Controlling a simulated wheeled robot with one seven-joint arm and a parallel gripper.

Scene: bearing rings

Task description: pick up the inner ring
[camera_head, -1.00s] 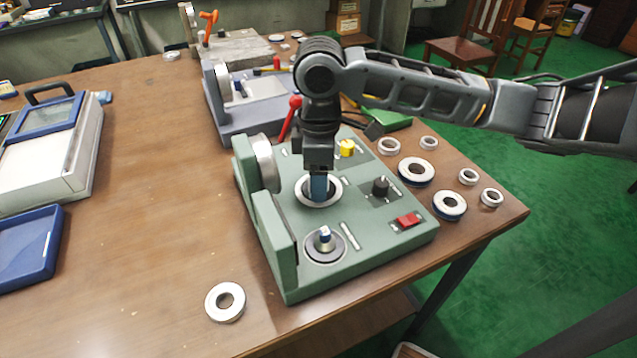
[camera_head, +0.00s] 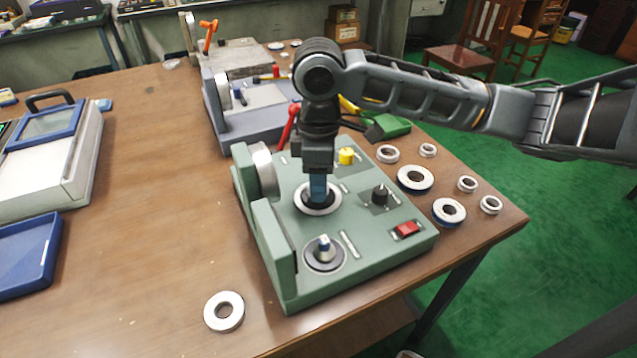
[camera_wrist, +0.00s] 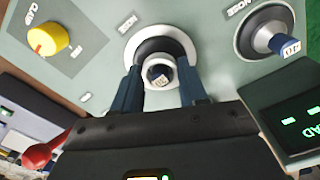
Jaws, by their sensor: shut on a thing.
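A green bench machine (camera_head: 375,250) stands on the table with a round white-rimmed seat (camera_head: 302,206) on its top. My gripper (camera_head: 318,200) points straight down into this seat. In the wrist view, the two blue fingers of my gripper (camera_wrist: 160,88) are closed on the sides of a small pale ring, the inner ring (camera_wrist: 153,66). The ring is around or just above a post with a small numbered label, inside the dark middle of the white-rimmed seat (camera_wrist: 185,40). In the head view my fingers hide the inner ring. I cannot tell whether it has left the seat.
A second post with a blue and white top (camera_head: 323,246) stands nearer on the machine. A yellow knob (camera_head: 346,156), a black knob (camera_head: 380,193) and a red switch (camera_head: 408,229) are close by. Several loose rings lie right of the machine; one ring (camera_head: 224,311) lies at the front left.

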